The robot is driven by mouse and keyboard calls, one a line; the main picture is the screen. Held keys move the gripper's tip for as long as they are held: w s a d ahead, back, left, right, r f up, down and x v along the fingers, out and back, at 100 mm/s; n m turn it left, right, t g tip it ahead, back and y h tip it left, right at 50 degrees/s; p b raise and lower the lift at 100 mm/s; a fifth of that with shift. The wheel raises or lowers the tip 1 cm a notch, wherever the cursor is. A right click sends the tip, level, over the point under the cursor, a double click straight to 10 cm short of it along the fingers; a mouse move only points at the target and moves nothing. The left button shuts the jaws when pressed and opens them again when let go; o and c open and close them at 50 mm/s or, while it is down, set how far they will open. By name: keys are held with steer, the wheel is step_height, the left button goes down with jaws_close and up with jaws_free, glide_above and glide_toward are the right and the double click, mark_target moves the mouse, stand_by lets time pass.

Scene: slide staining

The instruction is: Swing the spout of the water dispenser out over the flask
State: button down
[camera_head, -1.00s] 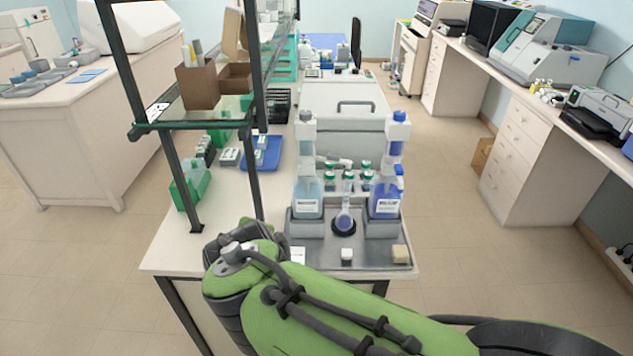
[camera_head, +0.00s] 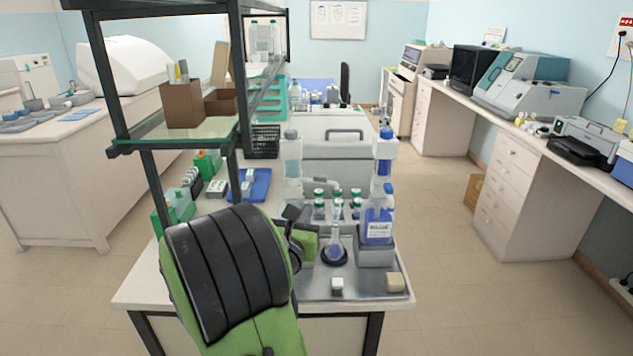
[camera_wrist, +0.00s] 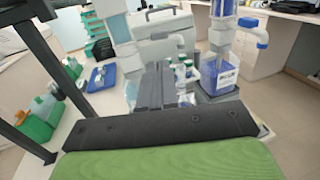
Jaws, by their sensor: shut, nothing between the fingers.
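The water dispenser (camera_head: 292,165) is the left, pale one in the head view. Its lower bottle is mostly hidden by my arm there. It also shows at the upper left in the wrist view (camera_wrist: 117,27). Its pale spout (camera_head: 322,182) reaches right from the column, behind the flask in the picture; whether it lies over the flask I cannot tell. The flask (camera_head: 335,246) stands in a dark round holder on the tray. My gripper (camera_wrist: 160,72) is shut and empty near the dispenser's bottle; contact is unclear. In the head view it is partly hidden behind my arm.
A blue-filled dispenser (camera_head: 379,222) stands right of the flask on the metal tray (camera_head: 365,283). Several green-capped bottles (camera_head: 338,207) stand behind the flask. A white cube and a beige block sit at the tray's front. A dark-framed shelf (camera_head: 150,147) rises at the left.

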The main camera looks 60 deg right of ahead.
mark_target(324, 180)
steer(key=p+x, duration=0.3)
steer(key=x, duration=0.8)
steer(key=shift+w+d, duration=0.1)
steer(key=shift+d, duration=0.1)
steer(key=shift+r, duration=0.1)
steer(key=d+p, duration=0.1)
steer(key=p, duration=0.1)
steer(key=shift+r+p, duration=0.2)
steer(key=shift+p, duration=0.2)
steer(key=shift+d+f+p, duration=0.15)
steer(key=shift+d+p, duration=0.6)
steer(key=shift+p, duration=0.35)
steer(key=shift+s, duration=0.2)
steer(key=shift+f, duration=0.1)
